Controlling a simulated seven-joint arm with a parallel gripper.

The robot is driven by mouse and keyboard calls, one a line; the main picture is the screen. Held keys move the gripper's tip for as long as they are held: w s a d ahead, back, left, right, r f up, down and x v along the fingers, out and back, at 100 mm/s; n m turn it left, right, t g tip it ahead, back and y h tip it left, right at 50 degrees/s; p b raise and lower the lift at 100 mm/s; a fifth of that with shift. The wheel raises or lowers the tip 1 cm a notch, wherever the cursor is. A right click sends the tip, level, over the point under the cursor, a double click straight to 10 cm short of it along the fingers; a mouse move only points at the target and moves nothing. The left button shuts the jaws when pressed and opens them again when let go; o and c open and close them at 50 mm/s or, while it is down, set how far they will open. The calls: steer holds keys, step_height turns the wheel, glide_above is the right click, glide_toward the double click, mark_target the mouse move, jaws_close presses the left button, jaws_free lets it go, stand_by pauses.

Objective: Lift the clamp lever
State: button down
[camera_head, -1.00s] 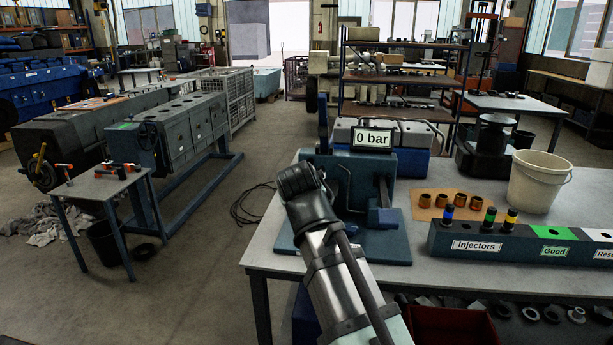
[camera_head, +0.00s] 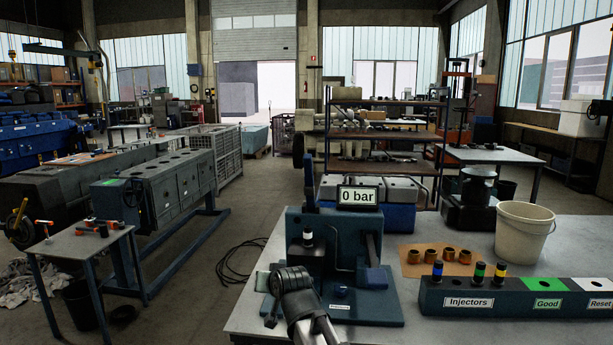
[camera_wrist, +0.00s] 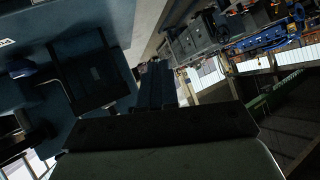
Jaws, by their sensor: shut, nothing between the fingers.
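The blue test stand (camera_head: 337,225) stands on the bench with a "0 bar" display (camera_head: 359,195) on top. A blue upright bar (camera_head: 309,183) rises at its left, and a dark bar (camera_head: 371,247) with a blue block (camera_head: 375,279) is at its right. I cannot tell which is the clamp lever. My gripper (camera_head: 268,302) is low at the stand's front left, partly hidden by my wrist. It is shut and empty. In the wrist view, the dark fingers (camera_wrist: 155,88) point beside the stand.
An injector rack (camera_head: 470,305) with several injectors and "Good" and "Reset" places is at the right. Behind it are brass sleeves (camera_head: 434,256) and a white bucket (camera_head: 523,230). A small table (camera_head: 80,250) stands left, across an open floor gap.

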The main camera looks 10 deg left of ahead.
steer(key=w+a+r+m+t+y, duration=0.2)
steer(key=a+r+m+t+y, duration=0.15)
steer(key=r, duration=0.25)
steer(key=w+d+r+m+t+h, duration=0.25)
steer(key=d+r+m+t, duration=0.25)
steer(key=r+m+t, duration=0.3)
steer(key=m+t+h, duration=0.2)
steer(key=m+h, duration=0.5)
steer(key=m, duration=0.3)
glide_toward(308, 167)
steer(key=shift+n, duration=0.25)
steer(key=x, duration=0.5)
steer(key=shift+w+a+r, duration=0.1)
steer(key=shift+w, duration=0.15)
steer(key=shift+w+r, duration=0.35)
steer(key=shift+w, duration=0.2)
